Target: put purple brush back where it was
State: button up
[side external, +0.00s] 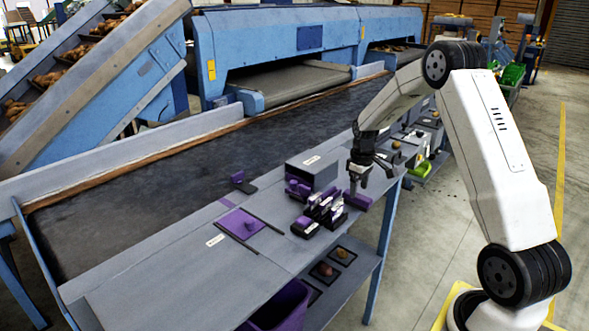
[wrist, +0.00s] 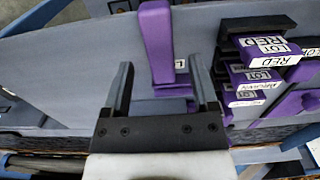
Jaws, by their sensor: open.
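A purple handled thing, seemingly the purple brush, lies on the grey bench beneath my gripper (side external: 360,178); it shows as a small purple shape (side external: 358,201) in the side view. In the wrist view, its long purple handle (wrist: 156,40) runs between the fingers of my gripper (wrist: 160,68), with a gap on both sides. My gripper is open and points down. The brush's lower part is partly hidden behind the gripper body. A second purple piece with a dark base (side external: 240,182) sits near the belt, too small to identify surely.
Purple lot stamps (side external: 322,208), with labels such as LOT RED (wrist: 272,47), stand close beside my gripper. A grey box (side external: 312,174) is just behind them. A purple mat (side external: 238,224) lies farther left. The bench's front left (side external: 150,275) is clear.

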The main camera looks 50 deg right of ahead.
aim_at(358, 195)
notch_tip(358, 195, up, 8)
jog(key=shift+r, duration=0.25)
dwell(0.6)
jog(key=s+a+f+t, duration=0.1)
jog(key=a, duration=0.7)
jog(key=s+a+f, duration=0.1)
jog(key=s+a, duration=0.1)
jog(key=a, duration=0.6)
jog(key=s+a+f+t, duration=0.1)
jog(key=s+a+f, duration=0.1)
jog(key=s+a, duration=0.7)
jog(key=a, duration=0.3)
jog(key=shift+s+f+t, duration=0.2)
jog(key=shift+s+t, duration=0.1)
jog(key=shift+s, duration=0.05)
